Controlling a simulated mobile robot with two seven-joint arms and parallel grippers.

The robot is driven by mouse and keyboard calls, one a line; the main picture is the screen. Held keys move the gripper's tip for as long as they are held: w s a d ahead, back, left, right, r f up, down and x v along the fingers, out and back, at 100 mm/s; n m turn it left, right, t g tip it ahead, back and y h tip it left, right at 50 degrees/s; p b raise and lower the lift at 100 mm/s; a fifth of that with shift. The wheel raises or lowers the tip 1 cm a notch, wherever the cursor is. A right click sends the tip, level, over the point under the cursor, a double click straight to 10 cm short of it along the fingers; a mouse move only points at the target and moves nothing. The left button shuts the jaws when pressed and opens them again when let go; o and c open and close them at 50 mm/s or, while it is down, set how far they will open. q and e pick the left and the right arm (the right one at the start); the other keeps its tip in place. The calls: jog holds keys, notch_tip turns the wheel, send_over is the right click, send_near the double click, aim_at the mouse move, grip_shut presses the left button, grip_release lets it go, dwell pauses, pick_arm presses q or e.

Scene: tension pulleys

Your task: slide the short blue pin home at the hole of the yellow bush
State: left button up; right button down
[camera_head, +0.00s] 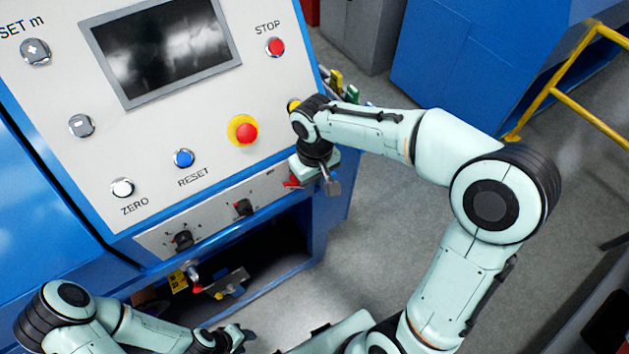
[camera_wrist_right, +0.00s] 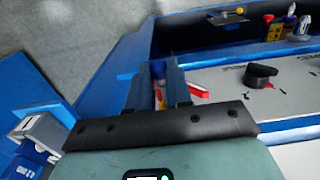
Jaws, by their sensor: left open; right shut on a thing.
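My right gripper (camera_head: 331,184) points down beside the right edge of the console's lower panel. It also shows in the right wrist view (camera_wrist_right: 158,84), its two fingers close together around a small blue piece (camera_wrist_right: 158,68), which looks like the short blue pin. Most of that piece is hidden between the fingers. A small yellowish patch shows lower between the fingers, too small to name. I cannot make out the yellow bush or its hole for certain in either view. My left gripper (camera_head: 238,338) is open and empty at the bottom, in front of the console's open shelf.
A red lever (camera_wrist_right: 198,91) lies right beside the right gripper's fingers. The grey panel (camera_head: 215,215) carries black knobs (camera_head: 243,208). A shelf below holds small items (camera_head: 178,280). Yellow and green handles (camera_head: 337,80) stand behind the right wrist. Open floor (camera_head: 385,235) lies to the right.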

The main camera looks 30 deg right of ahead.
pick_arm(q)
jog(key=shift+r, duration=0.1)
pick_arm(e)
jog(key=shift+w, duration=0.1)
pick_arm(q)
jog(key=shift+w+r+p, duration=0.65)
jog(key=shift+w+r, duration=0.1)
jog(key=shift+w, duration=0.15)
pick_arm(e)
jog(key=shift+w+a, duration=0.15)
jog(key=shift+w, duration=1.3)
pick_arm(q)
jog(key=shift+w+r, duration=0.1)
pick_arm(e)
jog(key=shift+w, duration=0.1)
jog(key=shift+w, duration=0.25)
pick_arm(q)
jog(key=shift+w+r, duration=0.1)
jog(key=shift+r, duration=0.1)
pick_arm(e)
jog(key=shift+w+r, duration=0.1)
jog(key=c, duration=0.7)
grip_release()
pick_arm(q)
jog(key=shift+w, duration=0.1)
